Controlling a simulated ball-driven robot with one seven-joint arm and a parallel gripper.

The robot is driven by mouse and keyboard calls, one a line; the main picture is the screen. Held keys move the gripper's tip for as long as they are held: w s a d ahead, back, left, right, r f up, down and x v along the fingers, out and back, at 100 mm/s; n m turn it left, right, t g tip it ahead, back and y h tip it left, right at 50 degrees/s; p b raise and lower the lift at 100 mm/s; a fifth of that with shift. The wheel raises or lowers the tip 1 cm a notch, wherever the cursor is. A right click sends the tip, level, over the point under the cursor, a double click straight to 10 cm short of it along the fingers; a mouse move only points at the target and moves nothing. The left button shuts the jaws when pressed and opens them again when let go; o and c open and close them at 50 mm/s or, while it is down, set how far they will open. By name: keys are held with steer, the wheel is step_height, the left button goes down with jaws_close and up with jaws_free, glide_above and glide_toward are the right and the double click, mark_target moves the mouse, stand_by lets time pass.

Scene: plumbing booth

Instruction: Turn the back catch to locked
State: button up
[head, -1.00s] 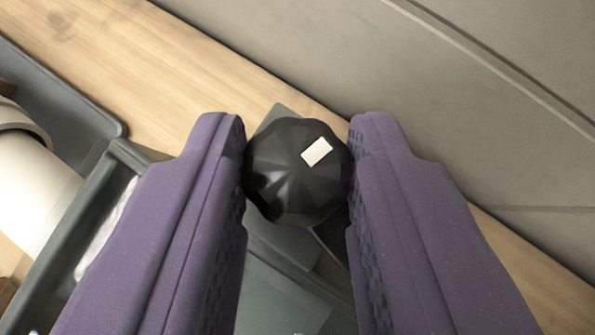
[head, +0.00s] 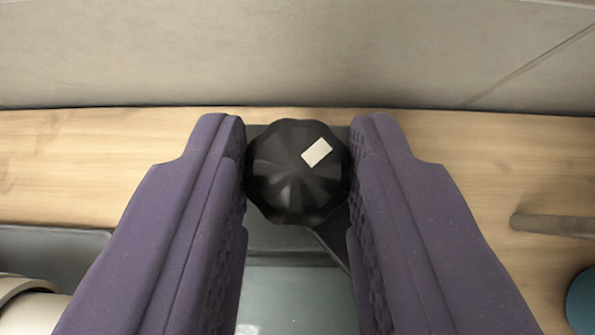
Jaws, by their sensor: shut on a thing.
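The catch is a black fluted round knob (head: 290,185) with a small white mark on its upper right. My gripper (head: 298,165) has its two purple fingers on either side of the knob, shut on it. A dark grey base plate (head: 265,237) shows under and below the knob. A dark arm (head: 330,245) reaches from under the knob toward the lower right and is partly hidden by the right finger. Whether the catch is locked cannot be told from this view.
A wooden surface (head: 80,165) runs along a grey wall (head: 290,55) at the back. A grey-green glassy panel (head: 297,295) lies below the plate. A grey tray (head: 55,250) and a cream cylinder (head: 35,310) are at left. A grey rod (head: 553,225) and a blue round thing (head: 582,300) are at right.

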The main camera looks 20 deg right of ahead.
steer(key=m+h+p, duration=0.1)
steer(key=m+g+p, duration=0.1)
steer(key=shift+a+m+h, duration=0.35)
steer(key=shift+m+h, duration=0.05)
steer(key=shift+w+f+m+g+h, duration=0.1)
steer(key=shift+f+m+g+h, duration=0.1)
steer(key=shift+m+g+h, duration=0.5)
steer(key=m+g+b, duration=0.1)
steer(key=m+b, duration=0.1)
steer(key=shift+w+f+m+h+b, duration=0.1)
steer(key=shift+f+m+h+b, duration=0.05)
steer(key=shift+m+h+b, duration=0.2)
steer(key=m+g+h+b, duration=0.1)
steer(key=m+b, duration=0.1)
steer(key=b, duration=0.1)
steer(key=shift+m+g, duration=0.25)
steer(key=shift+g, duration=0.15)
steer(key=o, duration=1.1)
steer(key=shift+a, duration=0.1)
steer(key=shift+c, duration=0.2)
steer(key=shift+r, duration=0.2)
steer(key=shift+w, duration=0.1)
steer(key=shift+r, duration=0.1)
